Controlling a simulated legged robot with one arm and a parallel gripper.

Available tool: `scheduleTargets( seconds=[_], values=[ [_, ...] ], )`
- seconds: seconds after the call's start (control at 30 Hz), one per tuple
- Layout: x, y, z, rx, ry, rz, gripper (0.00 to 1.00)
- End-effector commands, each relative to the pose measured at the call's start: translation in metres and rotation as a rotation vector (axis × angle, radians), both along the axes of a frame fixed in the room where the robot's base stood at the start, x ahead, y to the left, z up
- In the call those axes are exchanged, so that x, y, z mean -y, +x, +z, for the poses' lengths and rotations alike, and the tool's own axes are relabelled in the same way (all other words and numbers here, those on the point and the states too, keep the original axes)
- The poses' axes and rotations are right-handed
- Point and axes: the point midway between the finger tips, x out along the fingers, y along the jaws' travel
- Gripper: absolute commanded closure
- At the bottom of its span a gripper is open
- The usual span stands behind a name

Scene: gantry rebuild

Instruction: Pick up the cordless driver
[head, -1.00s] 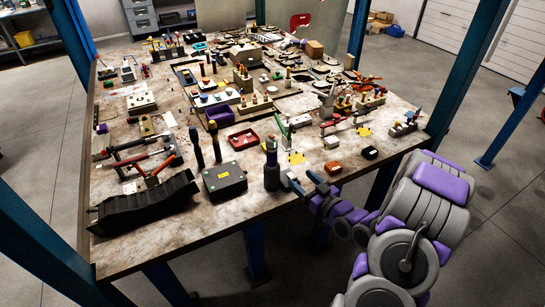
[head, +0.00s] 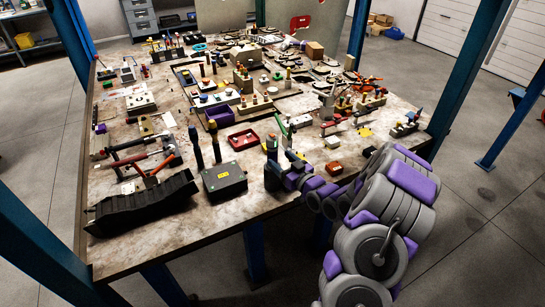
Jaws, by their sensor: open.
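A dark upright tool, which looks like the cordless driver (head: 271,180), stands near the front edge of the table, right of a black box. Its lower body shows dark, and its top shows a little above my gripper. My gripper (head: 279,164) is open at the tool's right side, with its fingers at about the tool's mid height. The fingers partly cover the tool. I cannot tell whether they straddle it or touch it.
The black box (head: 224,181) with a yellow label sits close left of the tool. Two slim upright tools (head: 195,149) stand behind the box. A red tray (head: 243,140) lies behind, and a small orange-red block (head: 334,168) lies right. The table (head: 225,221) is bare in front.

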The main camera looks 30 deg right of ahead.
Motion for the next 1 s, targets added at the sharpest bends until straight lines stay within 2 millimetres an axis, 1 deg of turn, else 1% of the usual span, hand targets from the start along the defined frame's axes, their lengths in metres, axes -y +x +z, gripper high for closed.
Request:
scheduleTargets(
  seconds=[0.17,0.33,0.5,0.63,0.83,0.87,1.0],
  values=[
    [-0.004,0.011,0.001,0.003,0.001,0.002,0.32],
    [-0.012,0.03,0.003,0.002,0.001,0.003,0.32],
    [-0.013,0.046,0.004,0.001,-0.001,0.002,0.32],
    [-0.013,0.05,0.004,0.002,0.001,0.0,0.32],
    [-0.013,0.05,0.005,0.001,0.002,0.0,0.32],
    [-0.013,0.05,0.004,0.001,0.002,0.0,0.33],
    [-0.013,0.05,0.004,0.001,0.002,0.0,0.47]
  ],
)
